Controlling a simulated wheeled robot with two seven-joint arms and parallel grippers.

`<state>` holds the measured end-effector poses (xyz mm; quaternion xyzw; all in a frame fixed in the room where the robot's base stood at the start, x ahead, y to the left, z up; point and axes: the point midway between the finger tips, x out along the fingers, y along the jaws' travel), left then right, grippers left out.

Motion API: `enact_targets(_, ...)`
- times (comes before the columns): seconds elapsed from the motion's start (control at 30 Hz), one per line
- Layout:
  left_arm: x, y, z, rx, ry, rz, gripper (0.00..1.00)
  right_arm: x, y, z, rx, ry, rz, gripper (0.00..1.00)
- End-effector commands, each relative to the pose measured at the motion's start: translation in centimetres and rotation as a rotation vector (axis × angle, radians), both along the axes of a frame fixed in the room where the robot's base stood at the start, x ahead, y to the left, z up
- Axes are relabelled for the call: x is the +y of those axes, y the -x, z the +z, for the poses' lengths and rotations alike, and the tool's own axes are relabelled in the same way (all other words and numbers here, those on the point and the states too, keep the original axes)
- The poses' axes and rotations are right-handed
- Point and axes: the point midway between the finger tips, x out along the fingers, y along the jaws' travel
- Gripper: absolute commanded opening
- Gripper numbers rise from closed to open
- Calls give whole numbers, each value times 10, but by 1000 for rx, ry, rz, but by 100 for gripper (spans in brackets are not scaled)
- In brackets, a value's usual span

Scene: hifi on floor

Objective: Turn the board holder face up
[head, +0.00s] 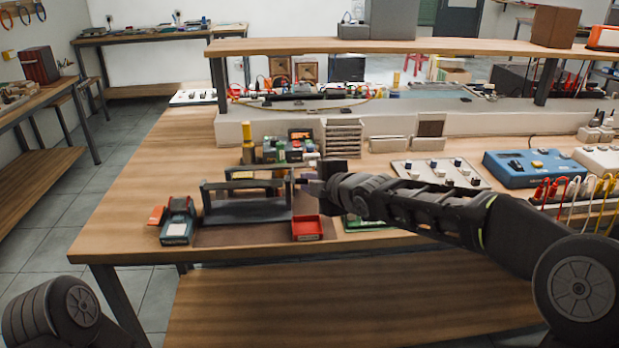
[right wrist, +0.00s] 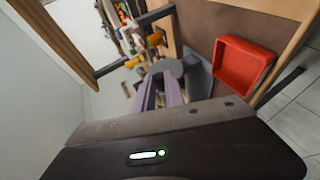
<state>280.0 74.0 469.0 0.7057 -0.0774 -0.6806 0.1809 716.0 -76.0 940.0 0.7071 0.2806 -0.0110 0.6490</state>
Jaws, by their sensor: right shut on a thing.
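The board holder (head: 247,210) is a dark grey frame with upright ends and long bars, standing on a brown mat near the front left of the workbench. My right gripper (head: 308,183) reaches in from the right to the holder's right end. In the right wrist view its fingers (right wrist: 170,88) are closed on a grey rounded part of the board holder (right wrist: 168,67). The fingers and wrist hide part of that end. My left gripper is out of view; only a part of my left arm shows at the lower left.
A red tray (head: 307,228) sits just right of the holder and also shows in the right wrist view (right wrist: 242,63). A dark green-grey device (head: 178,222) stands close on the left. A yellow-topped bottle (head: 247,143) and small boxes stand behind.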

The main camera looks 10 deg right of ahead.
Motion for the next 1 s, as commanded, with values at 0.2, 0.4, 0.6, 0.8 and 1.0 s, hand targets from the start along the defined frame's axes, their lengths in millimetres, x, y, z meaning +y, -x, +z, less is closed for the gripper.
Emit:
enact_targets(0.2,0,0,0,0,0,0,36,0,-1,2,-5,-1,0,17)
enact_targets(0.4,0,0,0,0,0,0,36,0,0,1,-3,0,0,33)
enact_targets(0.6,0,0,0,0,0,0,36,0,0,0,-2,-1,0,36)
enact_targets(0.8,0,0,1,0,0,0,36,-2,4,3,-2,-1,0,36)
enact_targets(1.0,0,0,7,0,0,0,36,-14,26,15,-2,1,-3,36)
